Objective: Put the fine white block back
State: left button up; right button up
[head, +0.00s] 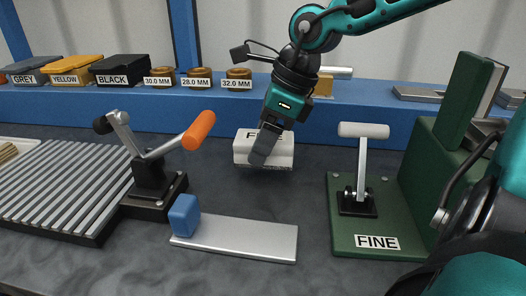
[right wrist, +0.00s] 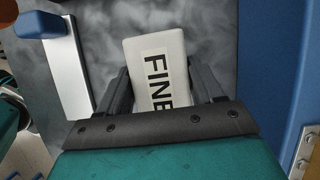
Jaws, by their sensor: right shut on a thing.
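The fine white block (head: 280,156) is a white box with a FINE label, partly covered by a dark finger in the head view. It stands out between the two fingers in the right wrist view (right wrist: 178,52). My right gripper (head: 264,147) is shut on it, with one finger on each side, also seen in the right wrist view (right wrist: 160,92). The block is close in front of the blue ledge, low over the dark bench; I cannot tell whether it touches the bench. My left gripper is not in view.
A green FINE stand (head: 365,226) with a white-handled lever is to the right. A metal plate with a blue knob (head: 235,238) lies in front. An orange-handled lever clamp (head: 152,170) and a ribbed plate (head: 60,195) are left. The blue ledge (head: 140,108) carries labelled boxes and brass rings.

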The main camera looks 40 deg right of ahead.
jog(key=shift+f, duration=1.1)
jog(key=shift+f+b, duration=0.3)
jog(key=shift+b, duration=0.3)
jog(key=o, duration=1.1)
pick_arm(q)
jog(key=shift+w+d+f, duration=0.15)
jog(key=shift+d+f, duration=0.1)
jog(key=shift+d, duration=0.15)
pick_arm(e)
jog(key=shift+r, duration=0.1)
